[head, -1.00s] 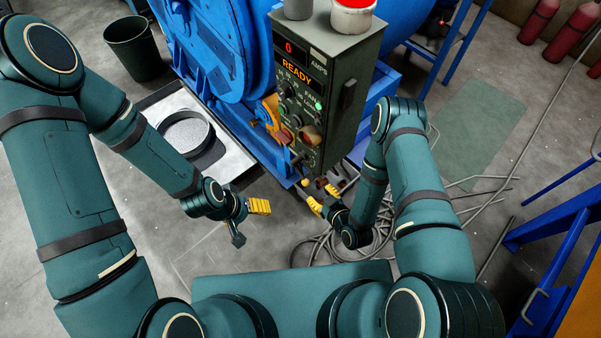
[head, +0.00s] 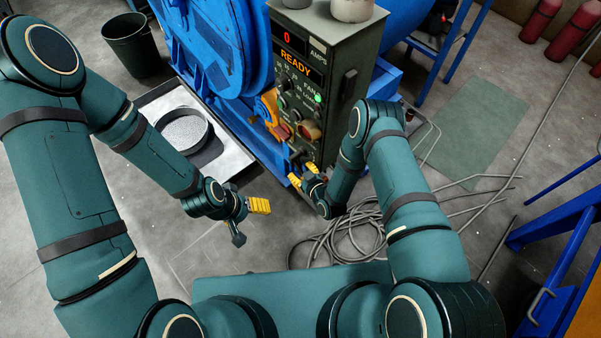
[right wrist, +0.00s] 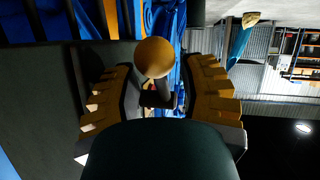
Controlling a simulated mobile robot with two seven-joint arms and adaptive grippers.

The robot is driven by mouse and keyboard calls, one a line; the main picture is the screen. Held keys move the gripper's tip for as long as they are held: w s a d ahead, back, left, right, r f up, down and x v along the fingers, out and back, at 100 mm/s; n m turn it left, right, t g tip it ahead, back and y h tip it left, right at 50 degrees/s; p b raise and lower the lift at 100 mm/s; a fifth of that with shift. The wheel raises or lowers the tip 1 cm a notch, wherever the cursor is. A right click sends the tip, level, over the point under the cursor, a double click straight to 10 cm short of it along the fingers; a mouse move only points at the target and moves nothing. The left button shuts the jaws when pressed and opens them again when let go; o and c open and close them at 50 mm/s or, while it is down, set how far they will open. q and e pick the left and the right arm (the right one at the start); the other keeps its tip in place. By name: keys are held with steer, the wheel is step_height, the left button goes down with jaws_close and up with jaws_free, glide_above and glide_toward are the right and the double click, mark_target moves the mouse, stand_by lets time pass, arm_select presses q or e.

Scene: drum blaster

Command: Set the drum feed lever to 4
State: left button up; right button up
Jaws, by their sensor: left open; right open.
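The green control box (head: 345,95) stands at the front of the blue drum machine, with a red 0 and READY on its display. In the right wrist view a lever with an orange ball knob (right wrist: 154,57) stands between my right gripper's two fingers. My right gripper (head: 303,174) is open at the lower front of the box, with a visible gap on the knob's right side. In the head view it hides the lever, so its setting and scale cannot be read. My left gripper (head: 250,212) is open and empty, left of the box, over the floor.
Coiled grey hoses (head: 345,238) lie on the floor below my right arm. A round sieve-like pan (head: 185,131) sits in a tray to the left. A dark bin (head: 131,45) stands behind it. Blue metal frames stand at the right.

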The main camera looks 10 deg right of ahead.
steer(key=shift+w+a+f, duration=0.1)
steer(key=shift+w+a, duration=0.05)
steer(key=shift+w, duration=0.1)
jaws_close()
steer(key=shift+s+d+r+n+g+h+p, duration=0.2)
steer(key=shift+r+g+h+p, duration=0.25)
steer(key=shift+g+p, duration=0.3)
steer(key=shift+s+d+r+n+g+h+p, duration=0.15)
steer(key=shift+r+g+h+p, duration=0.3)
steer(key=shift+g+p, duration=0.3)
steer(key=shift+s+d+r+g+h+p, duration=0.15)
steer(key=shift+r+g+h+p, duration=0.2)
steer(key=shift+g+h, duration=0.25)
steer(key=shift+s+a+r+g+h+p, duration=0.1)
steer(key=shift+r+g+h+p, duration=0.2)
steer(key=shift+g, duration=0.5)
